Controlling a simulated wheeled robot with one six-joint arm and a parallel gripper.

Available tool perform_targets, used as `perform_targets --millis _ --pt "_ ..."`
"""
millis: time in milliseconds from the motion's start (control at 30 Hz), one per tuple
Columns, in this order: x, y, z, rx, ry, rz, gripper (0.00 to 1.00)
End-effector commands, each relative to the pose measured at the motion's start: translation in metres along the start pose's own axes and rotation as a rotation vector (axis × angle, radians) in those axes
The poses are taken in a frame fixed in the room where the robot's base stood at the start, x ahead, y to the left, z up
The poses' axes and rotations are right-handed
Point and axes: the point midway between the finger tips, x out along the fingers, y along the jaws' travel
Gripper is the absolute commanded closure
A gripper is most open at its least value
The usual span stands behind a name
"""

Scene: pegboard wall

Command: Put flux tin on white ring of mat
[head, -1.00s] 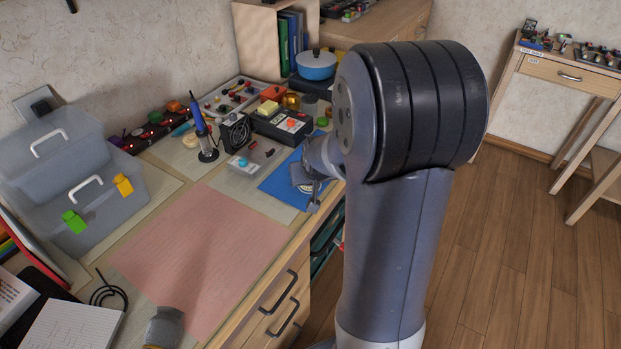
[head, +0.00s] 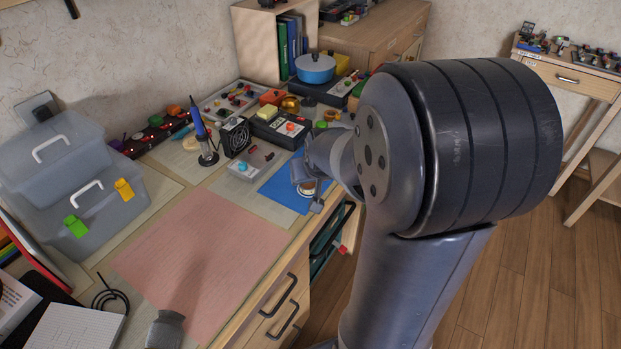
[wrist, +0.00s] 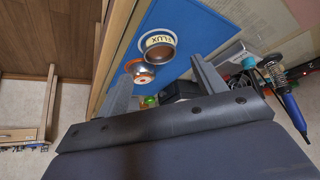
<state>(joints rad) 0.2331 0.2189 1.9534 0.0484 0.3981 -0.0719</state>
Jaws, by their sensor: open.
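The flux tin (wrist: 158,43), with a pale label reading FLUX, stands on the blue mat (wrist: 185,25) in the wrist view. A white ring (wrist: 147,34) shows around the tin's far side, so the tin appears to be on it; the exact centring is hard to judge. My gripper (wrist: 160,72) is open, with one finger on each side of the picture and nothing between them. The tin lies beyond the fingertips, apart from them. In the head view the mat (head: 277,192) is at the bench's right edge, and my gripper partly hides the ring and tin.
A copper-coloured round item (wrist: 141,73) shows close to the tin in the wrist view. A soldering iron in its stand (head: 205,145), a small fan (head: 235,136) and a grey box (head: 248,165) stand left of the mat. The pink mat (head: 190,255) is clear.

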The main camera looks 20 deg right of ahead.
Motion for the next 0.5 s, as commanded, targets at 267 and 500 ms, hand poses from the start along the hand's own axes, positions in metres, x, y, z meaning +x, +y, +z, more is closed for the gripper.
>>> perform_targets --millis 267,500 --pt "-0.045 0.000 -0.001 0.000 0.003 0.000 0.34" --pt "-0.061 0.000 0.000 0.000 0.000 0.001 0.34"
